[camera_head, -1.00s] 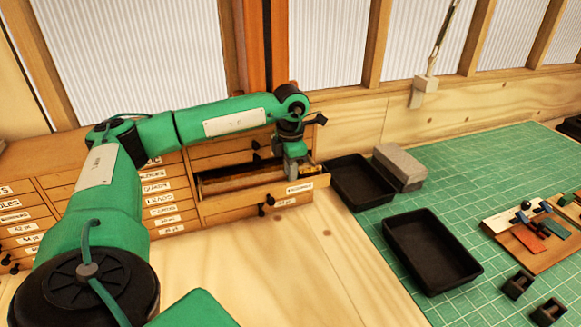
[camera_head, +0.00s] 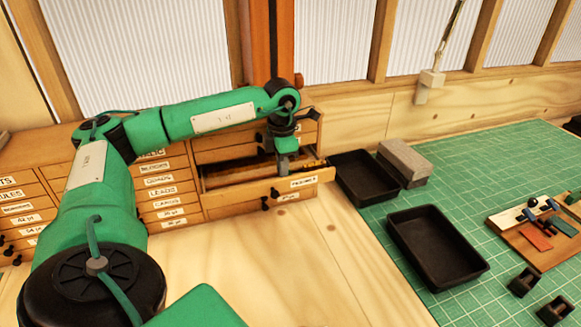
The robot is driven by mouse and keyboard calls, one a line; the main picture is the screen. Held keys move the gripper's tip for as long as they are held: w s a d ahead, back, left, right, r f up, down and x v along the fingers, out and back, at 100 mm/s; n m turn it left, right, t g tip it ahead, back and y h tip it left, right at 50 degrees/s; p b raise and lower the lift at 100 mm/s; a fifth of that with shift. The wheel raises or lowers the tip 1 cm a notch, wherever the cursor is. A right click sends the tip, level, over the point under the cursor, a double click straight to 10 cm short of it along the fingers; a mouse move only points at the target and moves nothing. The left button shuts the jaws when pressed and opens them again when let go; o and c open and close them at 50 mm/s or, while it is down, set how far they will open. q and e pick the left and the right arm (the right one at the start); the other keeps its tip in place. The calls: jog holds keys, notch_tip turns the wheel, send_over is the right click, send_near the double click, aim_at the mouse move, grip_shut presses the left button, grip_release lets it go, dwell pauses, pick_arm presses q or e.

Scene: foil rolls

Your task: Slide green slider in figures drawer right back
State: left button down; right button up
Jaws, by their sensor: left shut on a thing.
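The figures drawer (camera_head: 240,207) stands pulled out of the wooden cabinet. Its white label is at the right of its front, too small to read surely. My left gripper (camera_head: 283,168) points down into the open drawer, right of its middle, behind the front board. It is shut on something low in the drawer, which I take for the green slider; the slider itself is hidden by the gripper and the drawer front. A small yellow-orange strip (camera_head: 314,164) shows in the drawer to the right of the gripper. My right gripper is not in view.
Two black trays (camera_head: 436,247) (camera_head: 364,178) lie on the green cutting mat (camera_head: 470,170), one close to the drawer's right end. A grey block (camera_head: 404,160) stands beside the rear tray. The wooden bench in front of the drawer is clear.

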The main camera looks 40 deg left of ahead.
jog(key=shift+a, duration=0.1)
pick_arm(q)
jog(key=c, duration=1.7)
grip_release()
jog(key=shift+w, duration=0.1)
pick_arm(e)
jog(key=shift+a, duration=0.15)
pick_arm(q)
jog(key=shift+r, duration=0.15)
